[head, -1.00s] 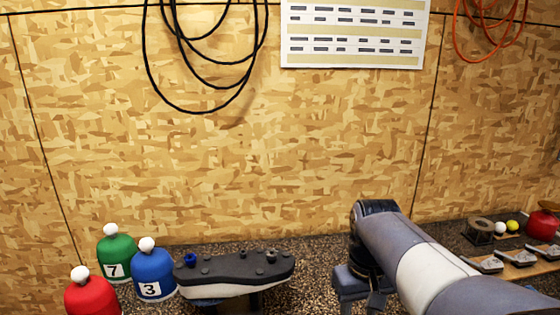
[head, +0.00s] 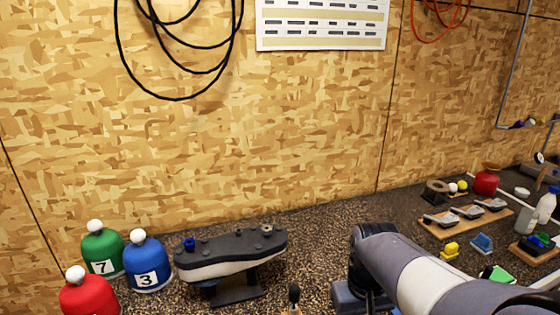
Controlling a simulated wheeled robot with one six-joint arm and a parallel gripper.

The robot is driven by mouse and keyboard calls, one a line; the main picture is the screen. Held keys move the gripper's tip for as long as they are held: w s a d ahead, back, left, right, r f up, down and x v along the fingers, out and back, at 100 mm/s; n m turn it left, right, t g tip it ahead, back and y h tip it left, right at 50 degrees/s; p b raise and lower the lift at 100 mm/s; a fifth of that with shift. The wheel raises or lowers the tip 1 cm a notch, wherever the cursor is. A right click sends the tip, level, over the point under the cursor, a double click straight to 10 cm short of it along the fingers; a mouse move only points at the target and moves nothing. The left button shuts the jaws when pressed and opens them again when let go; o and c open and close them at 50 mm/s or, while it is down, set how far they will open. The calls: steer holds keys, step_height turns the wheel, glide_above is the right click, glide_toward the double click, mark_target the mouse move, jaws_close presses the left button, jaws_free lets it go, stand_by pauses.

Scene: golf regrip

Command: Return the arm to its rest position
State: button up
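My arm (head: 430,274) reaches in from the lower right of the head view, with a white band between grey links. Its far end bends down at a dark joint, with a blue-grey block (head: 347,297) below it at the bottom edge. My gripper's fingers do not show, so I cannot see whether they hold anything.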

step_height(320, 180, down, 4)
steer(key=shift+r, duration=0.15)
steer(key=shift+w+r, duration=0.15)
steer(key=shift+r, duration=0.15)
steer(key=shift+s+d+r, duration=0.1)
steer(key=shift+s+r, duration=0.05)
steer(key=shift+r, duration=0.55)
steer(key=shift+s+r, duration=0.15)
steer(key=shift+r, duration=0.5)
